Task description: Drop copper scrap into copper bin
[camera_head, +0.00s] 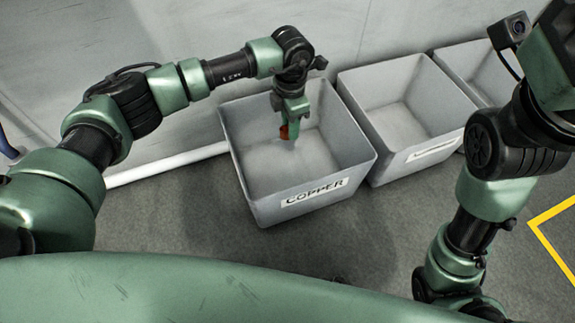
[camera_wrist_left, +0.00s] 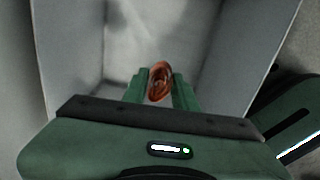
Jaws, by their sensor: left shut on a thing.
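The copper bin (camera_head: 262,208) is an open grey box with a "COPPER" label on its front, in the middle of the head view. My left gripper (camera_head: 289,125) points down over the bin's opening. It is shut on a small orange-brown piece of copper scrap (camera_head: 284,132). In the left wrist view the copper scrap (camera_wrist_left: 160,82) sits between the two green fingers, with the grey bin walls (camera_wrist_left: 70,60) around it. The bin's visible floor looks empty. My right arm shows at the right of the head view, but its gripper is not in view.
A second grey bin (camera_head: 365,92) with a label I cannot read stands right of the copper bin. A third grey bin (camera_head: 458,58) is partly hidden behind my right arm. A pale wall is behind. A yellow floor line (camera_head: 548,213) lies at right.

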